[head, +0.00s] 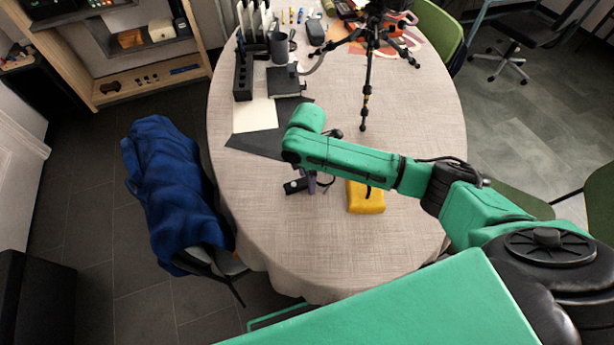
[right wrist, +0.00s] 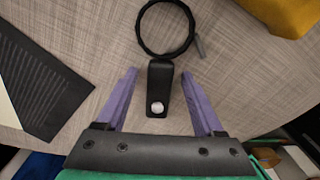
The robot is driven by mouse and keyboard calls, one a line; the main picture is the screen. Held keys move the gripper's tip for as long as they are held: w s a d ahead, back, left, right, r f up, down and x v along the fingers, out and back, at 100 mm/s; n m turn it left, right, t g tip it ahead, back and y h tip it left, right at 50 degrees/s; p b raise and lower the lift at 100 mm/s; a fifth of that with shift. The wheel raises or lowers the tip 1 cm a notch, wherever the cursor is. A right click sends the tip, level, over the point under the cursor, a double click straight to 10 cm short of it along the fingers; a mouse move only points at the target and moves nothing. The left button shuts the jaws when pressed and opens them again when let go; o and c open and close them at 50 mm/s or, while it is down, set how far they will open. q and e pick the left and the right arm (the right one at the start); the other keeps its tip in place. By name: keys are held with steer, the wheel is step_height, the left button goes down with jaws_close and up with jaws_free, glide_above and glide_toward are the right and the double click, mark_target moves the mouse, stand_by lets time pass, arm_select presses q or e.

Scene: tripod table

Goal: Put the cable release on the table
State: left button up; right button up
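The cable release (right wrist: 161,80) shows in the right wrist view as a black body with a silver button and a coiled black cable (right wrist: 143,40) with a grey metal tip. It appears to lie on the table (right wrist: 245,75). My right gripper (right wrist: 158,90) has its two purple fingers apart, one on each side of the black body, with a visible gap on both sides. In the head view my right gripper (head: 311,184) is low over the near part of the table (head: 400,110), and the release is mostly hidden there. My left gripper is not in view.
A yellow pouch (head: 365,197) lies right of the gripper. A dark mat (head: 255,145) with a pale sheet (head: 255,115) lies to the left. A tripod (head: 368,60) stands at the back. The right side of the table is clear. A blue jacket (head: 165,180) hangs over a chair.

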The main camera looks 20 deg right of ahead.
mark_target(307, 180)
step_height(307, 180, up, 12)
steer(key=shift+r, duration=0.15)
stand_by(0.3)
stand_by(0.4)
